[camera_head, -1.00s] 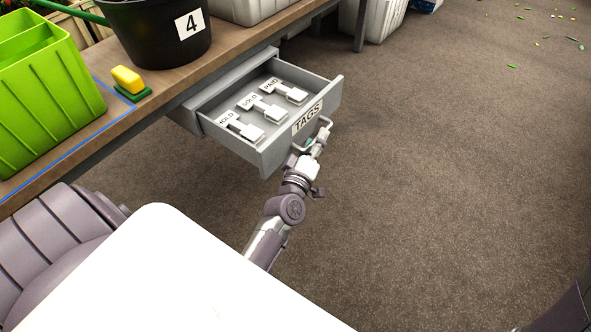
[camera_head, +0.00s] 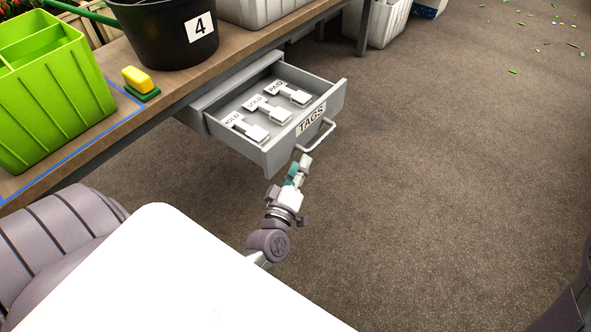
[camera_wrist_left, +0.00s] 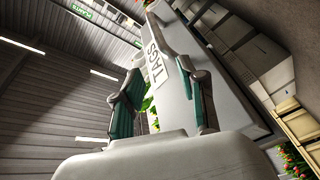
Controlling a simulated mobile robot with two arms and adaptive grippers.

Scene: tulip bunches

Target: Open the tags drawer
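The grey tags drawer (camera_head: 262,150) stands pulled out from under the wooden table. Its front has a white TAGS label (camera_head: 311,119) and a metal bar handle (camera_head: 317,137). White tags (camera_head: 268,108) marked HOLD, SOLD and PAID lie inside. My left gripper (camera_head: 302,168) is just in front of and below the handle, apart from it and empty. In the left wrist view my left gripper (camera_wrist_left: 163,98) has its fingers spread, with the TAGS label (camera_wrist_left: 157,72) showing beyond them. My right gripper is not in view.
The wooden table (camera_head: 120,118) holds a green crate (camera_head: 45,100), a yellow block on a green base (camera_head: 138,82) and a black bucket (camera_head: 165,35) marked 4. White bins (camera_head: 378,20) stand behind. The floor right of the drawer is clear.

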